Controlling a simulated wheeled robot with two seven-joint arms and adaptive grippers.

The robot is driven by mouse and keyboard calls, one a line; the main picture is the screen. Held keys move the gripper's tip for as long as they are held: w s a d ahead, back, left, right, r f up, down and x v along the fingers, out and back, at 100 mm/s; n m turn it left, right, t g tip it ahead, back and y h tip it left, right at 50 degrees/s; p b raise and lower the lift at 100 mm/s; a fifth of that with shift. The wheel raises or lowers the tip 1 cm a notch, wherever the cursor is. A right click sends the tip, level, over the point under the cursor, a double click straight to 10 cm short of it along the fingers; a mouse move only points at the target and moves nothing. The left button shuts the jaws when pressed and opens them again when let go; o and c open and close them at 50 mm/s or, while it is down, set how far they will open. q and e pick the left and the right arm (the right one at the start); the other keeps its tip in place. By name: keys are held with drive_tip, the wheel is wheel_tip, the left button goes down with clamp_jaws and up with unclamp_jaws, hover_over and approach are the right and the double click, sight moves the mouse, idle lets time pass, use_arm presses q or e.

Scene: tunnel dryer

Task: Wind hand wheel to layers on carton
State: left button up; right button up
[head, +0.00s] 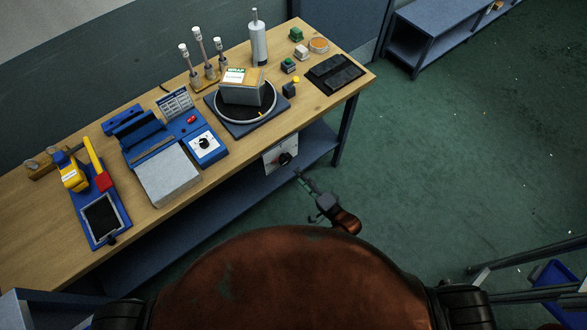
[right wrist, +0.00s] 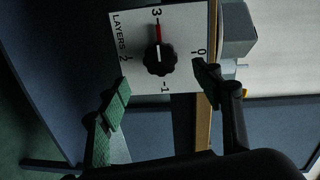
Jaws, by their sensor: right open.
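A black hand wheel (right wrist: 160,60) sits on a white dial plate (right wrist: 128,62) marked LAYERS with 0, 1, 2 and 3. Its red and white pointer mark lies toward the 3. In the head view the plate (head: 269,164) hangs at the table's front edge with the wheel (head: 285,159) on it. The carton (head: 240,93) stands on a round black turntable, with a green-headed card on top; its smaller print is unreadable. My right gripper (right wrist: 162,80) is open, its fingers apart on either side below the wheel, empty. My left gripper is out of view.
The wooden table (head: 152,216) holds a blue sealing machine (head: 205,146), a yellow tape tool (head: 72,175), a white bottle (head: 258,42) and a black pad (head: 335,72). A lower shelf (head: 220,200) runs under the table. Open green floor lies to the right.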

drive_tip(key=v, duration=0.4)
idle(0.5)
drive_tip(key=s+d+f+n+g+h, duration=0.2)
drive_tip(key=s+d+f, duration=0.3)
drive_tip(key=f, duration=0.5)
drive_tip(key=s+d+f+n+g+h, duration=0.2)
drive_tip(key=s+d+f+h, duration=0.15)
drive_tip(key=d+f, duration=0.5)
drive_tip(key=s+d+f+n+g+h, duration=0.2)
drive_tip(key=s+d+f, duration=0.3)
drive_tip(key=f, duration=0.7)
drive_tip(key=s+d+f+n+g+h, duration=0.1)
drive_tip(key=s+f, duration=0.3)
drive_tip(key=s, duration=0.7)
drive_tip(key=s+d+f+n+g+h, duration=0.1)
drive_tip(key=s+d+f+n+g, duration=0.1)
drive_tip(key=s, duration=0.9)
drive_tip(key=s+d+f+n+g+h, duration=0.1)
drive_tip(key=s+d+f+g, duration=0.3)
drive_tip(key=s+f, duration=0.3)
drive_tip(key=s, duration=0.4)
drive_tip(key=shift+s+d+f, duration=0.25)
drive_tip(key=shift+s+d, duration=0.1)
drive_tip(key=shift+s, duration=0.05)
